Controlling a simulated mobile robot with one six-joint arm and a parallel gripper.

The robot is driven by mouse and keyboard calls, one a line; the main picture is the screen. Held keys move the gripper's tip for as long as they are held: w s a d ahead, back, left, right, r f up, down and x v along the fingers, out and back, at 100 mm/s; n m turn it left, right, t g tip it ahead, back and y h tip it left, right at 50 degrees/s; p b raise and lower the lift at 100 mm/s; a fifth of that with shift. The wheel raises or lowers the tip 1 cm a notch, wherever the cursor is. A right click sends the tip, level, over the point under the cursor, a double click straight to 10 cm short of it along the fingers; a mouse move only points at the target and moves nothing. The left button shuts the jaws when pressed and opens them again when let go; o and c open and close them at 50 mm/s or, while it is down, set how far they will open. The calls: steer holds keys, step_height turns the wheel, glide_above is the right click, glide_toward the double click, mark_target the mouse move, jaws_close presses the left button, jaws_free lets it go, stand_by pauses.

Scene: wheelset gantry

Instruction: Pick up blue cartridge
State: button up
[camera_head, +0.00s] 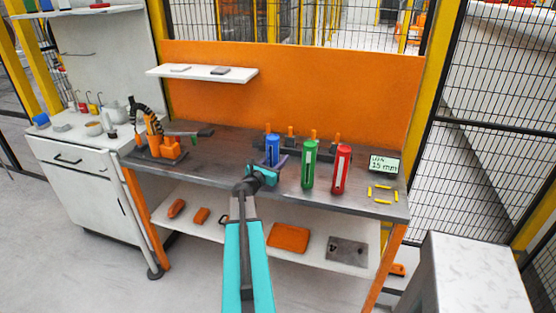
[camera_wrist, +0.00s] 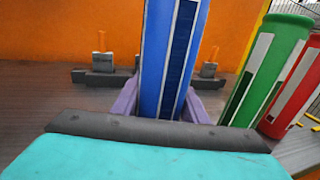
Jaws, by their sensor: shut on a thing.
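The blue cartridge (camera_head: 272,150) stands upright over the workbench in the head view, at the tip of my teal arm. In the wrist view the blue cartridge (camera_wrist: 172,60) fills the middle, with a dark stripe down its face. My gripper (camera_head: 268,169) is shut on it, with purple fingers (camera_wrist: 123,103) on both sides of its lower part. The cartridge's bottom end is hidden behind my gripper, so I cannot tell whether it touches the bench.
A green cartridge (camera_head: 309,165) and a red cartridge (camera_head: 341,170) stand to the right. A small display (camera_head: 385,164) reads 15 mm, with yellow pieces (camera_head: 381,187) before it. An orange tool holder (camera_head: 160,143) stands at left. Dark blocks with orange pegs (camera_head: 313,137) line the back.

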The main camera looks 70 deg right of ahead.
steer(key=shift+r, duration=0.65)
steer(key=shift+r+b, duration=0.55)
steer(key=shift+r, duration=0.35)
steer(key=p, duration=0.9)
glide_toward(278, 152)
steer(key=s+f, duration=0.1)
steer(key=s, duration=0.1)
steer(key=shift+s+a+f+p, duration=0.25)
steer(key=shift+a+p, duration=0.25)
steer(key=shift+p, duration=0.6)
steer(key=shift+a+f, duration=0.1)
